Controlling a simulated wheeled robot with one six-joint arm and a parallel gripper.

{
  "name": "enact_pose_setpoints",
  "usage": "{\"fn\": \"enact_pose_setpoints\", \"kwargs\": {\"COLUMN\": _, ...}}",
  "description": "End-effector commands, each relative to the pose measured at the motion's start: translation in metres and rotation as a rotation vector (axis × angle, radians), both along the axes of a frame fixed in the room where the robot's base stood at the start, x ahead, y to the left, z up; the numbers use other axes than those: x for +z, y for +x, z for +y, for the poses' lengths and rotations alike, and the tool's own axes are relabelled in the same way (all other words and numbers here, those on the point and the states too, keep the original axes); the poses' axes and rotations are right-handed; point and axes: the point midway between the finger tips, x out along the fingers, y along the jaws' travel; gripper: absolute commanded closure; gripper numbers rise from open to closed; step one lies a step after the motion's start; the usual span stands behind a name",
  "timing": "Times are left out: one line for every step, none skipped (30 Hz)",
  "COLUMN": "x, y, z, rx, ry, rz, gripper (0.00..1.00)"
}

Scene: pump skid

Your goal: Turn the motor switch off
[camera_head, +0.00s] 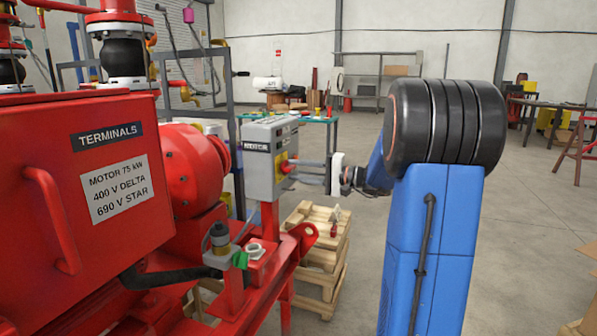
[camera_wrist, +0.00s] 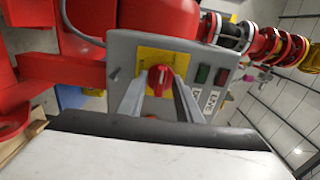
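The motor switch is a red rotary knob (camera_wrist: 160,80) on a yellow plate, on the front of a grey box marked MOTOR (camera_head: 262,158). In the head view the knob (camera_head: 286,164) shows on the box's right-hand face. My gripper (camera_head: 303,165) reaches toward the knob from the right. In the wrist view the two grey fingers of my gripper (camera_wrist: 158,93) stand apart, one on each side of the knob. The gap between them is wider than the knob. I cannot tell whether either finger touches it. The knob's handle runs roughly up and down in the wrist view.
Dark green and red buttons (camera_wrist: 211,75) sit beside the yellow plate. The red motor terminal box (camera_head: 90,185) and red skid frame (camera_head: 235,290) fill the left. A wooden pallet stack (camera_head: 322,262) stands below the grey box. The floor (camera_head: 530,225) at the right is mostly clear.

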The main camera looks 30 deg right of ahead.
Motion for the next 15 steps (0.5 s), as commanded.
{"fn": "enact_pose_setpoints", "kwargs": {"x": 0.0, "y": 0.0, "z": 0.0, "rx": 0.0, "ry": 0.0, "rz": 0.0, "gripper": 0.69}}
{"fn": "enact_pose_setpoints", "kwargs": {"x": 0.0, "y": 0.0, "z": 0.0, "rx": 0.0, "ry": 0.0, "rz": 0.0, "gripper": 0.69}}
{"fn": "enact_pose_setpoints", "kwargs": {"x": 0.0, "y": 0.0, "z": 0.0, "rx": 0.0, "ry": 0.0, "rz": 0.0, "gripper": 0.69}}
{"fn": "enact_pose_setpoints", "kwargs": {"x": 0.001, "y": 0.0, "z": 0.0, "rx": 0.0, "ry": 0.001, "rz": -0.001, "gripper": 0.69}}
{"fn": "enact_pose_setpoints", "kwargs": {"x": 0.001, "y": 0.0, "z": 0.0, "rx": 0.0, "ry": 0.001, "rz": -0.001, "gripper": 0.69}}
{"fn": "enact_pose_setpoints", "kwargs": {"x": 0.001, "y": 0.0, "z": 0.0, "rx": 0.0, "ry": 0.001, "rz": -0.001, "gripper": 0.69}}
{"fn": "enact_pose_setpoints", "kwargs": {"x": 0.001, "y": 0.0, "z": -0.001, "rx": -0.001, "ry": 0.001, "rz": -0.001, "gripper": 0.69}}
{"fn": "enact_pose_setpoints", "kwargs": {"x": 0.001, "y": -0.001, "z": -0.001, "rx": -0.001, "ry": 0.001, "rz": -0.001, "gripper": 0.69}}
{"fn": "enact_pose_setpoints", "kwargs": {"x": 0.001, "y": -0.002, "z": -0.002, "rx": -0.001, "ry": 0.001, "rz": -0.001, "gripper": 0.69}}
{"fn": "enact_pose_setpoints", "kwargs": {"x": 0.001, "y": -0.003, "z": -0.003, "rx": -0.002, "ry": 0.001, "rz": -0.001, "gripper": 0.69}}
{"fn": "enact_pose_setpoints", "kwargs": {"x": 0.001, "y": -0.005, "z": -0.005, "rx": -0.002, "ry": 0.001, "rz": -0.001, "gripper": 0.69}}
{"fn": "enact_pose_setpoints", "kwargs": {"x": 0.001, "y": -0.008, "z": -0.007, "rx": -0.003, "ry": 0.001, "rz": -0.001, "gripper": 0.69}}
{"fn": "enact_pose_setpoints", "kwargs": {"x": 0.001, "y": -0.011, "z": -0.01, "rx": -0.003, "ry": 0.001, "rz": -0.001, "gripper": 0.69}}
{"fn": "enact_pose_setpoints", "kwargs": {"x": 0.001, "y": -0.014, "z": -0.012, "rx": -0.003, "ry": 0.001, "rz": -0.001, "gripper": 0.69}}
{"fn": "enact_pose_setpoints", "kwargs": {"x": 0.001, "y": -0.019, "z": -0.016, "rx": -0.003, "ry": 0.0, "rz": 0.0, "gripper": 0.69}}
